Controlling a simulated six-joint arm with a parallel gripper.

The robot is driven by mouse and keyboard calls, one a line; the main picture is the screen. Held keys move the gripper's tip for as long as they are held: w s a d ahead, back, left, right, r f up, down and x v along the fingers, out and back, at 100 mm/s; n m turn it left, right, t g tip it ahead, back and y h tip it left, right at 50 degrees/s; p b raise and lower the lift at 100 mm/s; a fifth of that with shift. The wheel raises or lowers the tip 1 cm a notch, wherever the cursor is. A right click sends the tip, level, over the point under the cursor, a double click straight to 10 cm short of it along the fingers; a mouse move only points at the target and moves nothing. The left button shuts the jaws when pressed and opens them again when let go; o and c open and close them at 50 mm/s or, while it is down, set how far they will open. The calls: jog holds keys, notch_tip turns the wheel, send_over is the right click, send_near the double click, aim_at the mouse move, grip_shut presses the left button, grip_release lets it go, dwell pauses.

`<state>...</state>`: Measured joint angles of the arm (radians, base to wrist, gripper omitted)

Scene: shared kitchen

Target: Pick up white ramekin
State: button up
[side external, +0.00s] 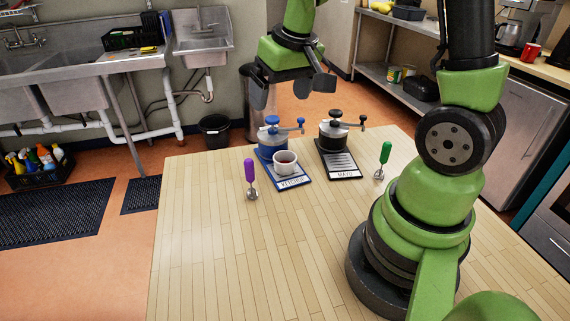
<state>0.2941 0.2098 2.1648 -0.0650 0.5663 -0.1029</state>
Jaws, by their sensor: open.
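The white ramekin (285,162) sits upright on the blue mat lettered "KETCHUP" (292,183) and has dark red-brown contents. It stands just in front of a blue crank-topped container (271,140). My gripper (292,90) is open, with its two fingers spread and nothing visible between them. It is in the air above the far part of the table, higher in the picture than the ramekin and apart from it.
A silver container with a black crank top (333,134) stands on a black mat (340,166) to the right. A purple-handled tool (250,173) is left of the ramekin. A green-handled tool (384,156) is at right. The table's left front (215,250) is clear.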

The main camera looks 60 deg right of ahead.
jog(key=w+d+f+g, duration=0.15)
jog(key=d+f, duration=0.35)
jog(key=f, duration=0.5)
send_near(285, 160)
jog(key=shift+s+a+f+g, duration=0.15)
jog(key=shift+s+a+f, duration=0.05)
jog(key=shift+a+f, duration=0.3)
jog(key=shift+s+a+f+g, duration=0.1)
jog(key=shift+s+a+f, duration=0.1)
jog(key=shift+a+f, duration=0.35)
jog(key=shift+w+d+f, duration=0.1)
jog(key=shift+w+f, duration=0.1)
jog(key=shift+f, duration=0.8)
jog(key=shift+w+d+f, duration=0.1)
jog(key=shift+w+f, duration=0.1)
jog(key=shift+f, duration=0.8)
jog(key=shift+w+d+f, duration=0.1)
jog(key=shift+w+f, duration=0.1)
jog(key=shift+f, duration=0.8)
jog(key=c, duration=1)
